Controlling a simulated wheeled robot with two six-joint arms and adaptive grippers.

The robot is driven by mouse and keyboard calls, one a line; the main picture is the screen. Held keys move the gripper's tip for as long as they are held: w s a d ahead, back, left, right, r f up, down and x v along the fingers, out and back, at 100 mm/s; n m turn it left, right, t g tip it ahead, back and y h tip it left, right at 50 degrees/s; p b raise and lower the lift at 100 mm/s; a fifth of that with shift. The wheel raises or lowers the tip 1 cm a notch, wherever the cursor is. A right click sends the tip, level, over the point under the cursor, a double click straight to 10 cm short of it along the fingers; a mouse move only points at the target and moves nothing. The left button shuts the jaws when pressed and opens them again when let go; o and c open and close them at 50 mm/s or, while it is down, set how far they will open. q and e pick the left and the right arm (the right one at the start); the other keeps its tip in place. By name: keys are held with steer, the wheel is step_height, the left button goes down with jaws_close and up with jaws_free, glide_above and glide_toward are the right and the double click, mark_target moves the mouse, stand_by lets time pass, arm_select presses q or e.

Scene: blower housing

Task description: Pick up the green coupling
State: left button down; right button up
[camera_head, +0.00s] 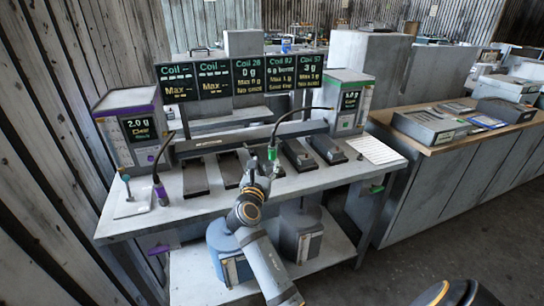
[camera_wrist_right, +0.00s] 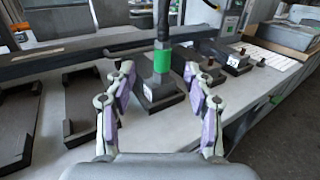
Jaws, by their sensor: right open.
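The green coupling (camera_head: 272,153) hangs upright on the end of a black hose, above the back half of the workbench. In the right wrist view the green coupling (camera_wrist_right: 162,60) shows as a green band below a dark fitting. My right gripper (camera_head: 259,172) is close to it, just below and in front in the head view. In the wrist view the open fingers of the right gripper (camera_wrist_right: 159,72) stand left and right of the coupling, with gaps on both sides. I cannot tell how deep it lies between them. My left gripper is not in view.
The workbench (camera_head: 215,205) carries several dark blocks (camera_head: 195,178) in a row. A purple coupling (camera_head: 160,189) hangs at the left, by a purple-trimmed unit (camera_head: 128,130). A green-trimmed unit (camera_head: 348,100) stands at the right. Display panels (camera_head: 213,78) rise behind.

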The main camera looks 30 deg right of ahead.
mark_target(272, 150)
steer(key=x, duration=1)
steer(key=shift+w+d+f+p, duration=0.15)
steer(key=shift+d+p, duration=0.2)
steer(key=shift+p, duration=0.05)
steer(key=shift+a, duration=0.1)
steer(key=shift+c, duration=0.2)
jaws_close()
